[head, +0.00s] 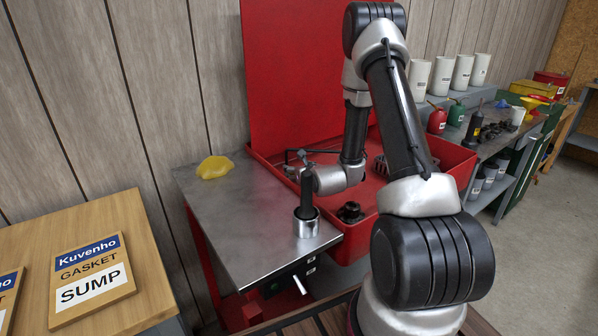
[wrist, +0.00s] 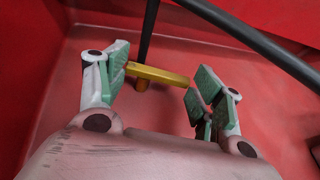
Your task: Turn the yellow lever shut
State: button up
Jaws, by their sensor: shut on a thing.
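The yellow lever (wrist: 165,77) is a short flat bar on a small post inside the red basin (wrist: 75,95) in the wrist view. My gripper (wrist: 157,84) has its green-padded fingers at the two ends of the bar and is shut on it, spanning it lengthwise. In the head view my arm reaches over the red basin (head: 440,155). The lever and my fingertips cannot be made out there.
Dark rods (wrist: 255,50) cross close beyond my fingers. A steel table (head: 240,225) beside the basin bears a yellow lump (head: 214,167) and a metal cup (head: 306,226) with a black shaft. A dark part (head: 350,212) lies in the basin.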

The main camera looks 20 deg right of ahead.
jog(key=o, duration=1.1)
jog(key=shift+c, duration=0.2)
jog(key=shift+s, duration=0.1)
jog(key=v, duration=0.7)
jog(key=shift+s, duration=0.15)
jog(key=shift+r, duration=0.1)
